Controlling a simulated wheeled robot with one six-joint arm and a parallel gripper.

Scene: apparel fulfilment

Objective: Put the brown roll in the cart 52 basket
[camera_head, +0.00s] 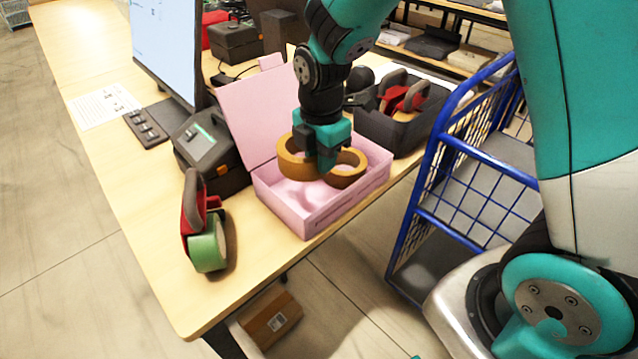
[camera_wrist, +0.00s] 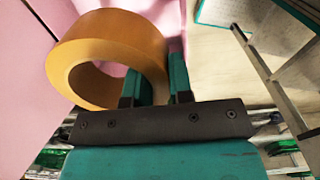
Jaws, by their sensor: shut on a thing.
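My gripper (camera_head: 327,158) is over the open pink box (camera_head: 318,212) on the table. It is shut on a brown roll (camera_head: 290,160). In the wrist view the brown roll (camera_wrist: 108,50) is left of the fingers of my gripper (camera_wrist: 162,85), with its near right wall between them. In the head view brown ring shapes show on both sides of the fingers; I cannot tell whether this is one roll or two. A blue wire cart (camera_head: 430,188) with grey shelves stands right of the table; no number is readable on it.
A red tape dispenser with a green roll (camera_head: 208,246) stands at the table's front left. A dark case (camera_head: 211,150) is behind it, near a monitor (camera_head: 168,45). A dark bin (camera_head: 405,130) is right of the pink box. A cardboard box (camera_head: 268,316) lies below the table.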

